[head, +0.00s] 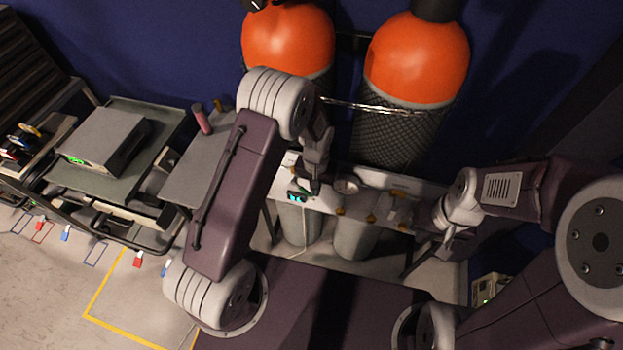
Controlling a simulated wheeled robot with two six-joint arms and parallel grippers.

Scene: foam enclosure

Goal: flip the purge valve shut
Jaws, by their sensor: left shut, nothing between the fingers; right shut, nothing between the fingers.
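A white panel (325,200) stands in front of two gas cylinders and carries small brass fittings (371,218), a round gauge (346,185) and a small cyan display (296,198). A small green part (304,192) shows beside the display. I cannot tell which fitting is the purge valve or how its lever stands. My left gripper (315,187) is shut and empty, pointing down at the panel close to the green part; contact cannot be told. My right gripper (446,240) is shut and empty at the panel's right end, partly hidden by its own wrist.
Two orange-topped cylinders (288,45) (417,58) stand behind the panel, with a chain (350,106) across them. A cart (112,190) with a grey box (105,143) is at left. Open floor with yellow tape (104,323) lies at lower left.

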